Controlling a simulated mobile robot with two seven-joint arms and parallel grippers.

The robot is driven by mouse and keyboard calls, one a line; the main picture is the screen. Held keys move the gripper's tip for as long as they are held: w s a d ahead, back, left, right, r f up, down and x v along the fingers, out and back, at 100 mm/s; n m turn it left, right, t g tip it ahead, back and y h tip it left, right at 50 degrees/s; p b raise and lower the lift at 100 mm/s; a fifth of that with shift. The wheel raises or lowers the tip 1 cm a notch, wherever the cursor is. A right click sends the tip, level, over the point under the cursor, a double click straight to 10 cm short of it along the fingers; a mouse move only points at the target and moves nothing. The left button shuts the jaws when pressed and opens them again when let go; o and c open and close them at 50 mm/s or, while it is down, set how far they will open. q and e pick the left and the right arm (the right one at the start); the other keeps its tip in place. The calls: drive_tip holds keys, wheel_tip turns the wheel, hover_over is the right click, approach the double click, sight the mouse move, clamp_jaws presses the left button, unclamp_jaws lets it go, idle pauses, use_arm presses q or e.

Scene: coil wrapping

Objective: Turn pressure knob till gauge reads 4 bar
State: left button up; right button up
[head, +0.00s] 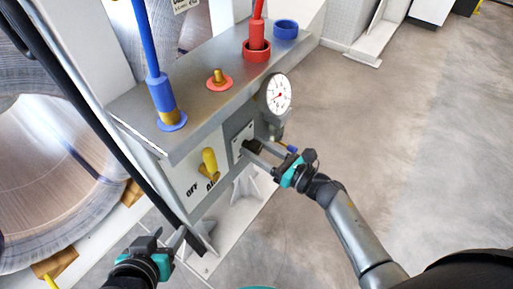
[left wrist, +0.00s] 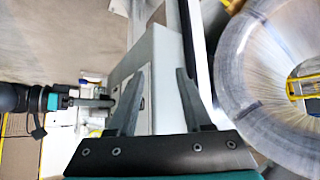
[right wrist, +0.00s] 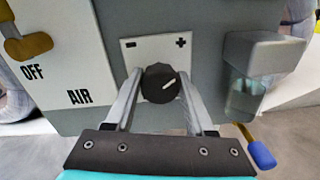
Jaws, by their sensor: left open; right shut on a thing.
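The black pressure knob (right wrist: 158,78) is on a white plate with minus and plus marks on the grey box. My right gripper (right wrist: 160,88) is shut on the knob, one finger on each side. The knob's white mark points up and right. In the head view the right gripper (head: 254,150) reaches the box from the right and mostly hides the knob. The round white gauge (head: 279,94) with a red needle is above it; its figures are too small to read surely. My left gripper (head: 168,238) is open and empty at lower left, below the box.
The grey box (head: 205,75) carries a blue connector (head: 163,100), a red connector (head: 257,45), a brass fitting and a blue ring on top. A yellow lever (head: 209,162) sits by OFF and AIR labels. A large metal coil (head: 45,190) stands left. Floor at right is clear.

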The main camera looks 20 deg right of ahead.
clamp_jaws()
